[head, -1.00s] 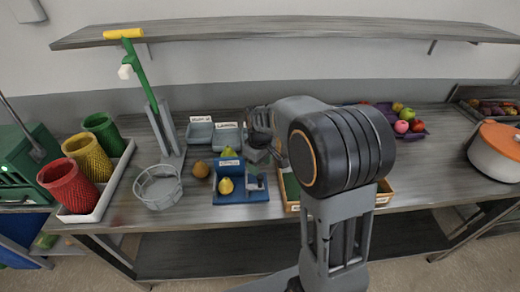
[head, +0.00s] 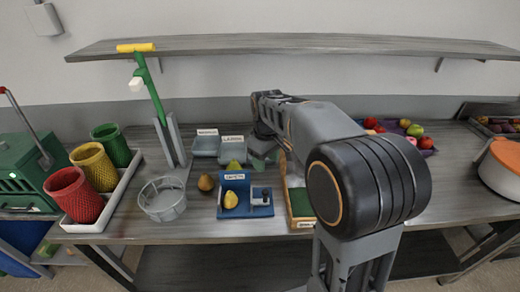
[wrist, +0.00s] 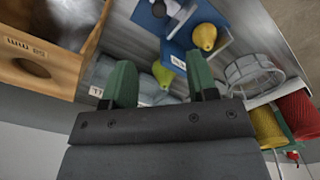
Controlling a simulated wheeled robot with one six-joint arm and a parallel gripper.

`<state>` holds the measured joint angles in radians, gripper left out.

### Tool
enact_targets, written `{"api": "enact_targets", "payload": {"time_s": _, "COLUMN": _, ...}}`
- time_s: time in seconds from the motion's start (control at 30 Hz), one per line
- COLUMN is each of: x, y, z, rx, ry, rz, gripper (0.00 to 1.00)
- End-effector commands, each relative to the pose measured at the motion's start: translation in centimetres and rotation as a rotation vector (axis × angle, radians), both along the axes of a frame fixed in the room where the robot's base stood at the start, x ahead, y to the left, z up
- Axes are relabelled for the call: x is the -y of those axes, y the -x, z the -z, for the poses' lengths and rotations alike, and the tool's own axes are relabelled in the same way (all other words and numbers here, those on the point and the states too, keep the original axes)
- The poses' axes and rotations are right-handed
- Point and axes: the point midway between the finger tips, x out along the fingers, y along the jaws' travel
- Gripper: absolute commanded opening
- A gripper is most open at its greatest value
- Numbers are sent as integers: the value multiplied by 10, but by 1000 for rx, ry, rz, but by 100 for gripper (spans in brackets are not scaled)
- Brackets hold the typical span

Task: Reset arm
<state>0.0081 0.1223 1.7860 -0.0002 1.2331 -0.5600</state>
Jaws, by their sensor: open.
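My gripper (wrist: 161,80) is open in the wrist view, with its two green fingers well apart and nothing held. A green pear (wrist: 163,74) shows beyond the gap between them, apart from the fingers. In the head view my arm reaches over the bench, and its black wrist stands above the back of the bench. The gripper there is small and partly hidden by the arm. A blue stand (head: 262,211) with a white label holds a yellow pear (head: 231,200). The green pear also shows just behind the stand in the head view (head: 234,166).
Left of the stand are a brown fruit (head: 206,182), a grey basket (head: 162,200) and red, yellow and green cups in a white tray. Grey bins (head: 205,145) stand behind. A wooden box (wrist: 45,50) lies close beside the gripper. A shelf (head: 300,44) runs above the bench.

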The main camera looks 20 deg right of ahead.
Motion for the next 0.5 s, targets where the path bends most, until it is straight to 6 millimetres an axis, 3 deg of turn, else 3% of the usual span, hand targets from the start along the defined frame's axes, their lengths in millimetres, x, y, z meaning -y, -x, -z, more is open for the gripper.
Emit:
{"api": "enact_targets", "payload": {"time_s": 0.23, "x": 0, "y": -2, "z": 0, "rx": 9, "ry": 0, "rz": 37, "gripper": 53}}
{"api": "enact_targets", "payload": {"time_s": 0.3, "x": 0, "y": -1, "z": 10, "rx": 16, "ry": -1, "rz": 115, "gripper": 53}}
{"api": "enact_targets", "payload": {"time_s": 0.37, "x": 0, "y": 11, "z": 21, "rx": 19, "ry": -1, "rz": 196, "gripper": 53}}
{"api": "enact_targets", "payload": {"time_s": 0.5, "x": -1, "y": 51, "z": 23, "rx": 89, "ry": -15, "rz": 364, "gripper": 53}}
